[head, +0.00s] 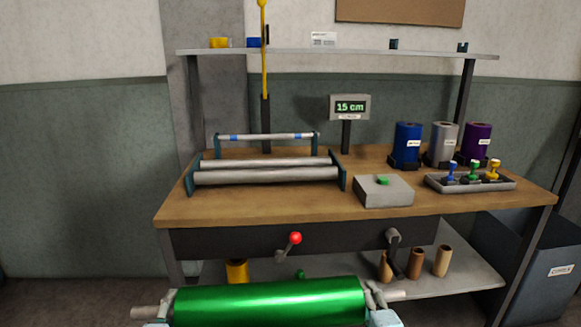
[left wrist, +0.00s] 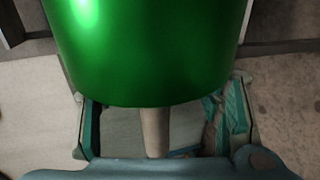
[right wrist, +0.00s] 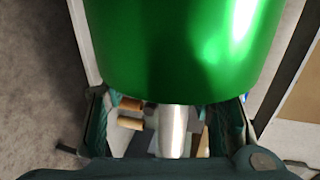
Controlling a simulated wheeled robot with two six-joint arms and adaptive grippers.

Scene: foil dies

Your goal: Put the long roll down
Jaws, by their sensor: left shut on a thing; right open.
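The long roll (head: 270,303) is shiny green foil on a thin core and lies level in front of the bench's front edge. It also fills the top of the left wrist view (left wrist: 150,50) and the right wrist view (right wrist: 185,50). My left gripper (head: 168,308) is shut on the core's left end (head: 146,313). My right gripper (head: 375,300) is open, with its fingers on either side of the core's right end (right wrist: 172,132). The roll's underside is hidden.
The bench (head: 235,210) carries a roller frame (head: 265,172), a grey box with a green button (head: 383,191), a 15 cm display (head: 350,107), short foil rolls (head: 408,142) and a stamp tray (head: 470,184). A red-knobbed crank (head: 295,238) juts from its front. Brown cores (head: 416,263) stand below.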

